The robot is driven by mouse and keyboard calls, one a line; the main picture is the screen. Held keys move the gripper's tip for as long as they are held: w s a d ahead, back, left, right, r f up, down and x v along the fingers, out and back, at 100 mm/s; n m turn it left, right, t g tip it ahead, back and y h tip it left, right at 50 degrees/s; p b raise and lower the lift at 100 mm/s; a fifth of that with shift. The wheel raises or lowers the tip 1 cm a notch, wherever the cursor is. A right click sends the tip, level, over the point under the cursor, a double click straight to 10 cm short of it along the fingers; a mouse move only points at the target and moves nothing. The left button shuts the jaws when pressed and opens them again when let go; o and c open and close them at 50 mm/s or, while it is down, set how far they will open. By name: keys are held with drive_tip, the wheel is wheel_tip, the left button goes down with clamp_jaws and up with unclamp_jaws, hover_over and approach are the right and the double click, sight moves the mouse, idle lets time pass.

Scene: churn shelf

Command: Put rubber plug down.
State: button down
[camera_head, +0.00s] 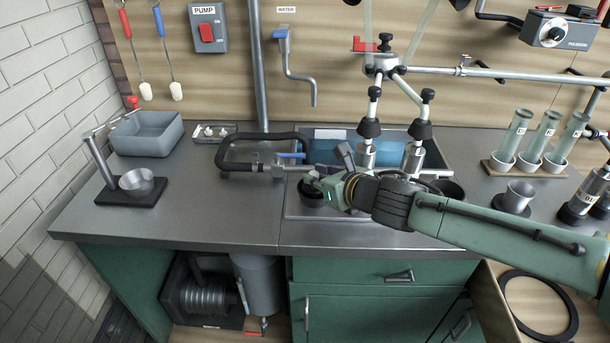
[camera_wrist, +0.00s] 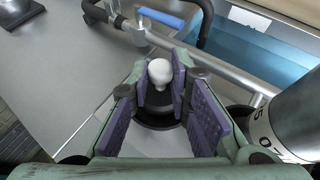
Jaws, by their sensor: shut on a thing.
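My gripper (camera_head: 318,180) is over the front rim of the sink, left of the metal valve bodies. In the wrist view its purple pads (camera_wrist: 168,98) are closed around a small piece with a pale round knob (camera_wrist: 159,72), which I take to be the rubber plug. Dark material shows between the pads below the knob.
The sink (camera_head: 325,150) with blue water lies behind my gripper. A black hose (camera_head: 232,152) and a blue-handled valve (camera_head: 290,155) are to the left. Metal valve bodies (camera_head: 412,160) stand close on the right. The left counter (camera_head: 190,215) has free room.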

drive_tip(key=shift+f, duration=0.3)
drive_tip(key=shift+d+f, duration=0.1)
drive_tip(key=c, duration=1.5)
unclamp_jaws()
